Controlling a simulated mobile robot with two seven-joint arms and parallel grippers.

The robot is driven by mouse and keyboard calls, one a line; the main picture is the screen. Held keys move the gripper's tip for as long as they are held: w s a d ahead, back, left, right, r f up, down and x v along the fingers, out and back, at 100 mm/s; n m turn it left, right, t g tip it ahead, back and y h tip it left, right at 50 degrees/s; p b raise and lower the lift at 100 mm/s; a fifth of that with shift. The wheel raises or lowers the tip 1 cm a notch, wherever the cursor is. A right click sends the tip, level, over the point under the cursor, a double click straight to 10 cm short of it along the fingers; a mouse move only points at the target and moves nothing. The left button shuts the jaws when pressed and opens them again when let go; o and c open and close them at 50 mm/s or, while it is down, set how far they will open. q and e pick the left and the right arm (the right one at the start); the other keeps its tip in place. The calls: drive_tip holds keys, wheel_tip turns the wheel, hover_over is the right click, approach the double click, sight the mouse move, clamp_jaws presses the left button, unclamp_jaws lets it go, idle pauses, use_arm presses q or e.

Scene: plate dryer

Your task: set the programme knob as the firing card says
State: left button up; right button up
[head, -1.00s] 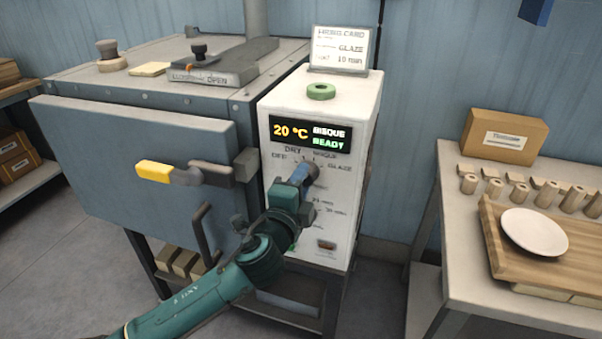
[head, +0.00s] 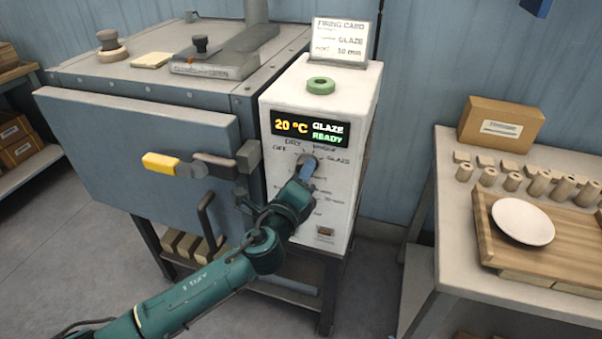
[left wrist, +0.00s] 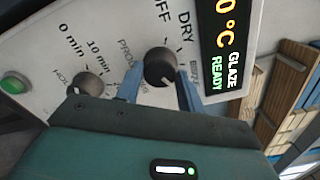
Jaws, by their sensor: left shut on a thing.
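The white control box (head: 273,160) stands at the right side of the kiln. Its display (head: 310,127) reads 20 °C, GLAZE, READY. The firing card (head: 340,41) on top says GLAZE and a time in minutes; its number is hard to read. My left gripper (head: 307,172) is at the panel, its blue fingers on either side of the dark programme knob (left wrist: 160,66), shut on it. In the head view the fingers partly cover the knob and its marker. OFF, DRY, BISQUE and GLAZE labels surround it. My right gripper is not in view.
In the left wrist view a second dark knob (left wrist: 88,86) with minute marks and a green button (left wrist: 14,83) are near the fingers. The kiln door (head: 140,150) has a yellow-tipped handle (head: 162,163). A table (head: 455,220) with a white plate (head: 523,221) stands right.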

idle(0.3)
use_arm(q)
drive_tip(key=o, duration=1)
drive_tip(key=b+v, duration=0.1)
drive_tip(key=v, duration=1.2)
drive_tip(key=s+a+f+n+g+y, duration=0.1)
drive_tip(key=s+a+f+n+g, duration=0.2)
drive_tip(key=f+n, duration=0.7)
drive_tip(key=s+a+f+n+g+y, duration=0.1)
drive_tip(key=s+a+f+n+g, duration=0.2)
drive_tip(key=s+a+f+n, duration=0.4)
drive_tip(key=s+f+n, duration=0.4)
drive_tip(key=n, duration=0.3)
drive_tip(key=shift+s+n+g, duration=0.3)
drive_tip(key=shift+s+n, duration=0.05)
drive_tip(key=shift+n, duration=0.05)
